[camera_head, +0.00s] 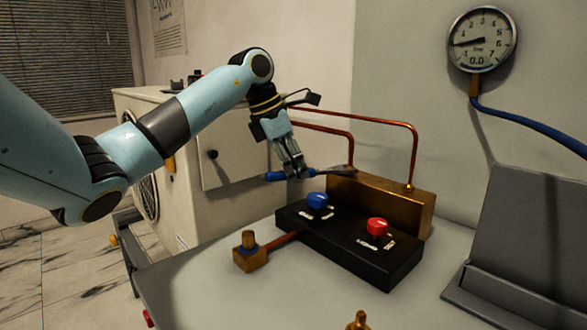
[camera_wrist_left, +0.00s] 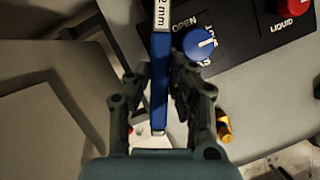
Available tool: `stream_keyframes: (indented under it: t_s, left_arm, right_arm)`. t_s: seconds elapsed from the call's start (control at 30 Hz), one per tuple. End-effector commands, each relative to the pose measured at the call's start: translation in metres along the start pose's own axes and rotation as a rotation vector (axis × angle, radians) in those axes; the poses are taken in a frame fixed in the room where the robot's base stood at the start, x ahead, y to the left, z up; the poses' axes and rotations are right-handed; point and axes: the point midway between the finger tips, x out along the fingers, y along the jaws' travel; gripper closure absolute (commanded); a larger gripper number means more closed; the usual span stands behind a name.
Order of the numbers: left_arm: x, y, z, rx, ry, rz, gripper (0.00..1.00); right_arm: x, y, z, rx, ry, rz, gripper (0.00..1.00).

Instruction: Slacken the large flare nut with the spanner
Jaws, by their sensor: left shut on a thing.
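My left gripper (camera_head: 295,174) is shut on the spanner (camera_head: 275,176) by its blue handle. The spanner lies roughly level, its grey head pointing right toward the left part of the brass block (camera_head: 410,211). In the left wrist view the blue handle (camera_wrist_left: 160,85) runs between the fingers of my left gripper (camera_wrist_left: 161,80), with a white label ending in "2 mm" above. The left copper pipe comes down behind the spanner head. I cannot make out the large flare nut there, or whether the spanner touches it. A small fitting (camera_head: 410,188) shows under the right pipe. My right gripper is not in view.
A black valve box with a blue knob (camera_head: 317,200) and a red knob (camera_head: 377,227) stands before the brass block. A brass fitting (camera_head: 250,256) is at left. A round gauge (camera_head: 482,39) hangs on the wall. A grey stand (camera_head: 530,235) is at right.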

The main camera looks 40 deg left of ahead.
Motion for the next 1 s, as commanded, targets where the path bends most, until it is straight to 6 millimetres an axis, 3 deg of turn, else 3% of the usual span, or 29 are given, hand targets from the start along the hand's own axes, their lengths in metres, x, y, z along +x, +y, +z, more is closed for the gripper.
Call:
stream_keyframes:
  t_s: [1.0]
  left_arm:
    - [0.001,-0.029,0.004,-0.204,0.0,0.085,1.0]
  right_arm:
    - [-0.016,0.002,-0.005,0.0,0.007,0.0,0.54]
